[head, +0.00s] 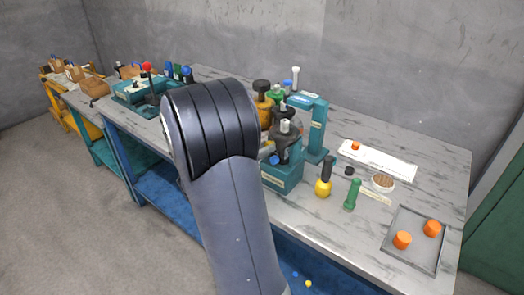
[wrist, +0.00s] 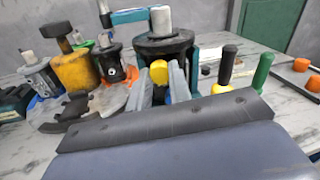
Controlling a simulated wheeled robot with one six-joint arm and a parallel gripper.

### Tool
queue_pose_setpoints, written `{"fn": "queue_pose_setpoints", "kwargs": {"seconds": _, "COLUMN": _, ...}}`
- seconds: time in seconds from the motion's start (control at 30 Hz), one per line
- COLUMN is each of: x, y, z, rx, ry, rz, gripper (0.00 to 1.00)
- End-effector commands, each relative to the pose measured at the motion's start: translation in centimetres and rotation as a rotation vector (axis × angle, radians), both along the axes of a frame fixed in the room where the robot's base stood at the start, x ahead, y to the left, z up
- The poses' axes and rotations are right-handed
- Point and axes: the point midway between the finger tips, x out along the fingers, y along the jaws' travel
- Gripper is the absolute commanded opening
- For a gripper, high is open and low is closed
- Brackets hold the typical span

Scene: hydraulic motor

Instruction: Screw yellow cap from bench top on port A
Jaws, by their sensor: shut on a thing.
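My gripper (wrist: 162,84) shows in the wrist view with its two grey-blue fingers closed on the yellow cap (wrist: 159,71). The cap is right in front of the dark hydraulic motor (wrist: 165,45), which stands upright with a pale shaft on top. I cannot tell whether the cap touches the port or sits on it; port A is hidden. In the head view the motor (head: 285,143) sits on a teal stand (head: 283,177), and my arm hides most of the gripper and the cap.
A yellow-based tool with a black handle (head: 324,178) and a green-handled tool (head: 352,194) stand right of the stand. Orange caps (head: 402,240) lie in a grey tray (head: 415,262) at the right. Bottles (head: 262,103) stand behind. The bench's right part has free room.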

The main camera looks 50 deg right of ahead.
Motion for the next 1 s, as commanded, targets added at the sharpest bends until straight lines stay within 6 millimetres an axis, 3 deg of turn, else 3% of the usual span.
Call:
{"fn": "queue_pose_setpoints", "kwargs": {"seconds": 0.6, "x": -0.03, "y": -0.18, "z": -0.03, "rx": -0.041, "ry": -0.319, "rz": 0.000, "gripper": 0.00}}
{"fn": "queue_pose_setpoints", "kwargs": {"seconds": 0.93, "x": -0.03, "y": -0.17, "z": 0.15, "rx": -0.043, "ry": -0.339, "rz": 0.000, "gripper": 0.00}}
{"fn": "queue_pose_setpoints", "kwargs": {"seconds": 0.97, "x": -0.03, "y": -0.17, "z": 0.15, "rx": -0.043, "ry": -0.339, "rz": 0.000, "gripper": 0.21}}
{"fn": "queue_pose_setpoints", "kwargs": {"seconds": 1.0, "x": -0.03, "y": -0.17, "z": 0.14, "rx": -0.042, "ry": -0.338, "rz": 0.000, "gripper": 0.24}}
